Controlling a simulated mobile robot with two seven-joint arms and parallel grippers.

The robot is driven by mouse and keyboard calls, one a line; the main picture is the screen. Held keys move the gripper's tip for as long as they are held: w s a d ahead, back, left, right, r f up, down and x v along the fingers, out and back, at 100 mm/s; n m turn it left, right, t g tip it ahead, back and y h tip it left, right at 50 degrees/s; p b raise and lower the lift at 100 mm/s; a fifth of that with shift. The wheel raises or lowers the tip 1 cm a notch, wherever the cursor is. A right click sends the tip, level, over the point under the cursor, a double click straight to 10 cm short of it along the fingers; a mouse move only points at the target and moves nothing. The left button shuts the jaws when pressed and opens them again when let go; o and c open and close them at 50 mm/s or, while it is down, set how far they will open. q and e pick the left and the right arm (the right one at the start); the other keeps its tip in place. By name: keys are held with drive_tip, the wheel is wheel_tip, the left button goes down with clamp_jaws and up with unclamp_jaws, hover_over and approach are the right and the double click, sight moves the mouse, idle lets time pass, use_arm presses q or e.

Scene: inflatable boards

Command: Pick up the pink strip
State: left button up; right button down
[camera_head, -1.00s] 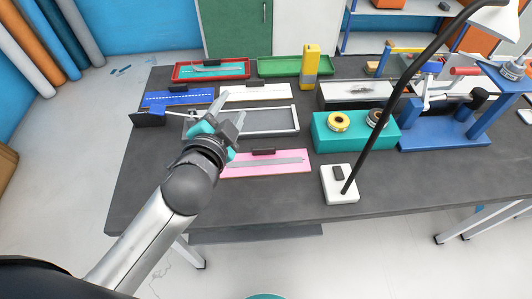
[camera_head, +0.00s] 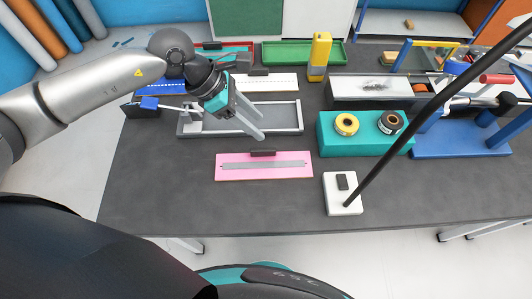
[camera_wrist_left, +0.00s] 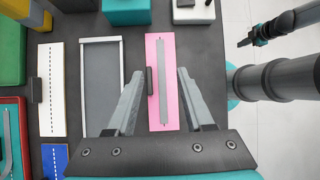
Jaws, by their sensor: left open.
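The pink strip (camera_head: 264,173) lies flat on the dark table near its front edge, with a long grey band along it and a small black block at its back edge. It also shows in the left wrist view (camera_wrist_left: 171,112), between the two fingers.
A white lamp base (camera_head: 342,202) with a black arm stands right of the strip. A teal block (camera_head: 365,146) with tape rolls sits behind it. The table left of the strip is clear.

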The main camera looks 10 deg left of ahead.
use_arm(q)
drive_tip(key=w+a+f+y, duration=0.1)
drive_tip(key=a+f+y, duration=0.1)
drive_tip(key=a, duration=0.3)
hover_over(262, 149)
drive_tip(key=s+a, duration=0.1)
drive_tip(key=a, duration=0.1)
wheel_tip(262, 149, down, 8)
drive_tip(key=shift+f, duration=0.1)
drive_tip(key=shift+b+x, duration=0.3)
drive_tip(key=shift+x, duration=2.4)
drive_tip(key=shift+a+f, duration=0.1)
drive_tip(key=shift+a, duration=0.05)
clamp_jaws()
